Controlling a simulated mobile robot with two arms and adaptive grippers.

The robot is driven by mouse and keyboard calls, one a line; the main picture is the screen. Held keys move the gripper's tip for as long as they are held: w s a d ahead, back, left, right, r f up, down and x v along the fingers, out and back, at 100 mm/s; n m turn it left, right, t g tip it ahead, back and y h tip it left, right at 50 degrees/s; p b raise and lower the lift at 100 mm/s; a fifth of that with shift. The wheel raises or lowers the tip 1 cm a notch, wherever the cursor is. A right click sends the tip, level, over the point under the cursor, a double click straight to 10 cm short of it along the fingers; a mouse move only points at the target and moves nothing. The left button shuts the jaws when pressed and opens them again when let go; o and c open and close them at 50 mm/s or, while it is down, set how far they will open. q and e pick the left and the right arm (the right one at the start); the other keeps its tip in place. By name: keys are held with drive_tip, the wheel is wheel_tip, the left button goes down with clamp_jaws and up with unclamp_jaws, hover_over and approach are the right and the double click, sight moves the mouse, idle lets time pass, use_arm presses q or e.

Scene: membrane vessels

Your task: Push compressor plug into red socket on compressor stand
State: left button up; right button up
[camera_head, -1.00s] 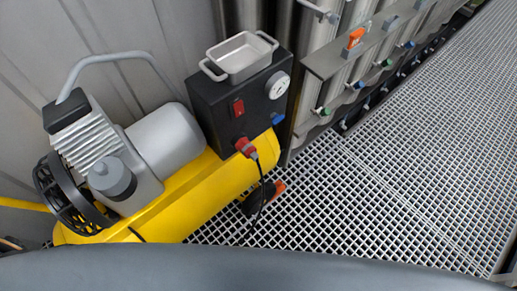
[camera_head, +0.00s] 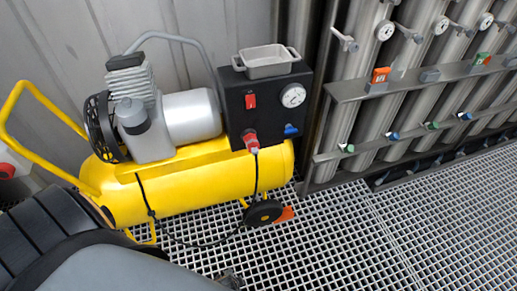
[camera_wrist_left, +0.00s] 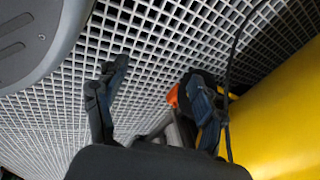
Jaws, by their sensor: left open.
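The red socket (camera_head: 250,138) is on the front of the black stand (camera_head: 232,110) on the yellow compressor (camera_head: 190,185). A plug (camera_head: 254,150) with a grey end sits at this socket, and its black cable hangs down from it. How deep the plug sits cannot be told. My left arm comes in at the lower left of the head view. My left gripper (camera_wrist_left: 155,105) is open in the left wrist view, with nothing between its fingers. It is low over the grating beside the yellow tank (camera_wrist_left: 285,115), apart from the plug.
A metal tray (camera_head: 268,62) stands on top of the black stand. A black wheel (camera_head: 263,213) with an orange piece (camera_head: 286,214) beside it stands on the grating (camera_head: 345,240). Upright membrane vessels (camera_head: 390,110) with a valve rail stand at the right. Grating at the lower right is clear.

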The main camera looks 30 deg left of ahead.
use_arm(q)
drive_tip(key=w+r+m+t+y+b, duration=0.2)
drive_tip(key=w+r+b, duration=0.1)
drive_tip(key=w, duration=0.9)
drive_tip(key=t+y+b, duration=0.6)
drive_tip(key=y+b, duration=0.4)
approach(256, 154)
drive_tip(key=x, duration=0.5)
drive_tip(key=shift+w+a, duration=0.15)
drive_tip(key=shift+a, duration=0.1)
use_arm(e)
drive_tip(key=w+a+r+t, duration=0.1)
drive_tip(key=w+r, duration=0.7)
drive_tip(key=w, duration=0.4)
drive_tip(key=shift+a, duration=0.1)
